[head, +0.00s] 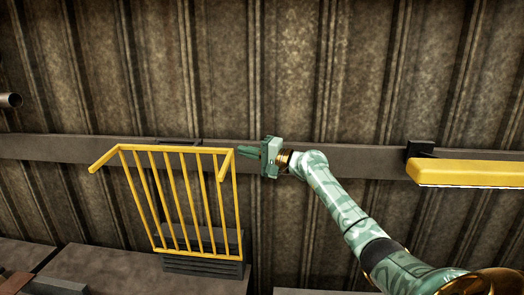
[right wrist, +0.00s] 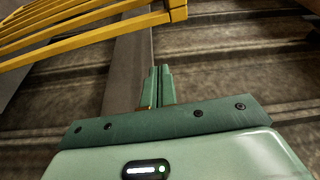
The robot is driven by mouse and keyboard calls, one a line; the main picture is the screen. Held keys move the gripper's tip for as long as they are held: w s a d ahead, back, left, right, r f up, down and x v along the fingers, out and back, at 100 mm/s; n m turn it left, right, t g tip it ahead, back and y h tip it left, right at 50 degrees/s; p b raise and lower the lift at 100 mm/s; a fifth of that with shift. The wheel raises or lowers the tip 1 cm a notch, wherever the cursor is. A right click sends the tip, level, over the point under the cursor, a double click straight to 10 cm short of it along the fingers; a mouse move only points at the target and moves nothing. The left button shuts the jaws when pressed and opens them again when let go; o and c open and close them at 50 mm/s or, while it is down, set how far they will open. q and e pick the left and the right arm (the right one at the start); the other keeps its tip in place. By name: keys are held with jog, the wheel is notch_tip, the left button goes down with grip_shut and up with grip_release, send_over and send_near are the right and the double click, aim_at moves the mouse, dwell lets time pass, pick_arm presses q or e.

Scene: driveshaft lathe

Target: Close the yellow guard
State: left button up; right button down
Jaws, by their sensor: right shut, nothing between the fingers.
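The yellow guard (head: 187,200) is a barred frame standing raised at the left of the head view, with its top rail uppermost and a short arm jutting out at each top corner. Its bars also show at the upper left of the right wrist view (right wrist: 85,25). My right gripper (head: 243,152) is shut and empty, with its fingertips close to the guard's upper right corner. In the right wrist view the shut fingers (right wrist: 159,85) lie below the guard's corner, with a gap in the picture. I cannot tell if they touch. My left gripper is not in view.
A grey rail (head: 345,156) runs along the corrugated wall (head: 300,60). A yellow lamp-like bar (head: 470,173) sticks out at the right. Dark slatted vents (head: 205,266) are behind the guard's lower part. Grey machine tops (head: 110,268) lie at the lower left.

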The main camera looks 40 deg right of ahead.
jog(key=a+p, duration=0.1)
jog(key=s+a, duration=0.1)
jog(key=s+a+p, duration=0.1)
jog(key=shift+a+f+p, duration=0.2)
jog(key=shift+a+p, duration=0.05)
jog(key=shift+p, duration=0.05)
jog(key=shift+w, duration=0.1)
